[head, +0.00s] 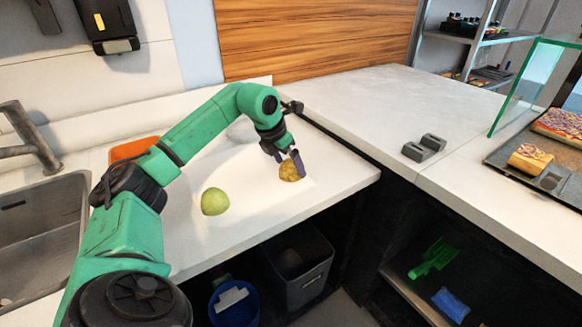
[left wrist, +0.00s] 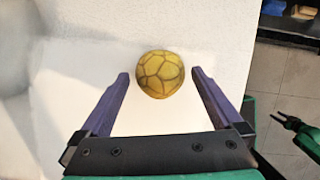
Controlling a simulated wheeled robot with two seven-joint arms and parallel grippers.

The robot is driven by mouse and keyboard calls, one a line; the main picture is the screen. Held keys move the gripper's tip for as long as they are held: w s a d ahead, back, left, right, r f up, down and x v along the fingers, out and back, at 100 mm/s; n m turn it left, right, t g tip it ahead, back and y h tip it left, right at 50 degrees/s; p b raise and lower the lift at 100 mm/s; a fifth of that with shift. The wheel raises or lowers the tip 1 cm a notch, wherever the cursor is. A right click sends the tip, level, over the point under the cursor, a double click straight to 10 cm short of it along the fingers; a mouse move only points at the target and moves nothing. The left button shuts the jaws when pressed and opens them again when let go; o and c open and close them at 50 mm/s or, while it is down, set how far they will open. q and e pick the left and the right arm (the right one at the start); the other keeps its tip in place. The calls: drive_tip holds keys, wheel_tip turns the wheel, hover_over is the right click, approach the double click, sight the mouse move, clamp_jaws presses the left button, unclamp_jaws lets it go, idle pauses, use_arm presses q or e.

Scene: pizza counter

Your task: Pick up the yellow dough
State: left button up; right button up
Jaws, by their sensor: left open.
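The yellow dough (head: 290,171) is a round lump with a cracked surface, lying on the white counter (head: 335,178). In the left wrist view, the dough (left wrist: 160,74) sits between and slightly beyond the two purple fingertips. My left gripper (head: 288,160) is over the dough, its fingers spread open with a gap on each side of it. The left gripper (left wrist: 160,80) holds nothing. Part of the dough is hidden by a finger in the head view. My right gripper (left wrist: 285,120) seems to show at the right edge of the left wrist view, small and unclear.
A green dough ball (head: 215,201) lies to the left on the counter. An orange item (head: 133,148) lies behind my arm. A sink (head: 40,225) is at far left. The counter's front edge is close to the dough. Grey blocks (head: 424,148) stand on the right counter.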

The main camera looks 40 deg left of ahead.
use_arm(q)
drive_tip(key=shift+w+f, duration=0.25)
drive_tip(key=shift+f, duration=0.25)
drive_tip(key=c, duration=0.9)
drive_tip(key=shift+r, duration=0.1)
